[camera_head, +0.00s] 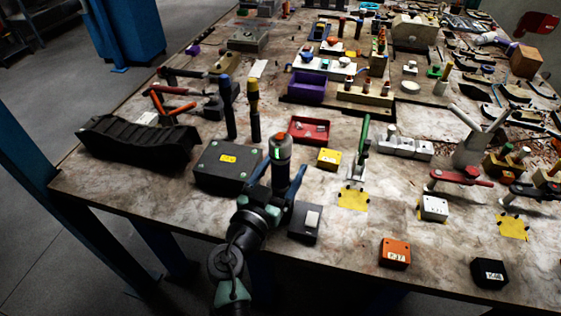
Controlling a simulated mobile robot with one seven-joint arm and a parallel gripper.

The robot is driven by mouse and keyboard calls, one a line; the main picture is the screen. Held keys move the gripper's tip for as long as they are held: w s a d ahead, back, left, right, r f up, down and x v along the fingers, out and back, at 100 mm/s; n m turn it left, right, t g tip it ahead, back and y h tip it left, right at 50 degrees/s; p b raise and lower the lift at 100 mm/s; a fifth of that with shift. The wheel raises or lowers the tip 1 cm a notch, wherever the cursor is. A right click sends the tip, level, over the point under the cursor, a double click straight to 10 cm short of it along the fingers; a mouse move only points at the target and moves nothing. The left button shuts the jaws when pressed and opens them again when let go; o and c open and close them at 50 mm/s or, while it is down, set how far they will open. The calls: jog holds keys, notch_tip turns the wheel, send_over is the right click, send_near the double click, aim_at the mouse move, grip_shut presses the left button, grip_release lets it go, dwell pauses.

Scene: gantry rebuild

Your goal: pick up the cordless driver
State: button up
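An upright tool with a grey and black body and an orange and green band near its top (280,152) stands at the front of the table. It looks like the cordless driver, but I cannot be sure. My gripper (281,168) reaches in from the bottom, with its two blue fingers spread apart on the left and right of this tool. The fingers look open, with no clear contact. The tool's lower end is partly hidden by my gripper.
A black box with a yellow label (228,168) is close on the left, and a small dark box with a light top (305,222) is close on the right. A red tray (309,130) lies behind. Toggle clamps (458,177) crowd the right. Bare tabletop shows at front left (130,195).

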jog(key=shift+x, duration=0.95)
jog(key=shift+f, duration=0.1)
grip_shut()
dwell(0.5)
